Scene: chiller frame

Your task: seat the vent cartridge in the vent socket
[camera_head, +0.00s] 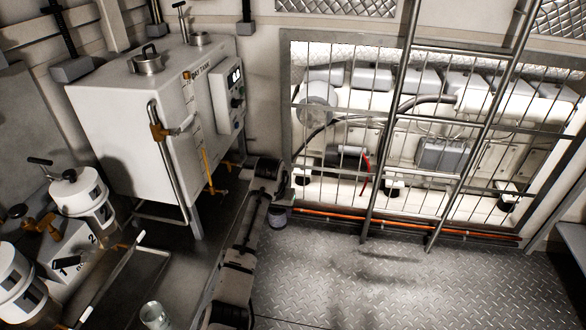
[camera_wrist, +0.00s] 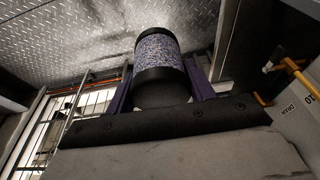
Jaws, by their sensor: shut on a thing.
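The vent cartridge (camera_wrist: 157,55), a cylinder with a speckled purple-and-tan middle and black end bands, fills the centre of the wrist view. My gripper (camera_wrist: 160,78) has its two purple fingers shut on its sides. In the head view a small dark cylinder (camera_head: 278,216), apparently the same cartridge, shows at the end of my arm, right of the tank and in front of the caged machinery. The fingers are too small to make out there. I cannot pick out the vent socket for certain in either view.
The white day tank (camera_head: 140,120) stands left of my arm, with an upright pipe, a yellow drain handle (camera_wrist: 290,64) and lidded fittings on top. Numbered canisters (camera_head: 82,195) and a glass jar (camera_head: 154,315) are at lower left. A ladder (camera_head: 395,120) leans before the cage. The plate floor (camera_head: 400,285) is clear.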

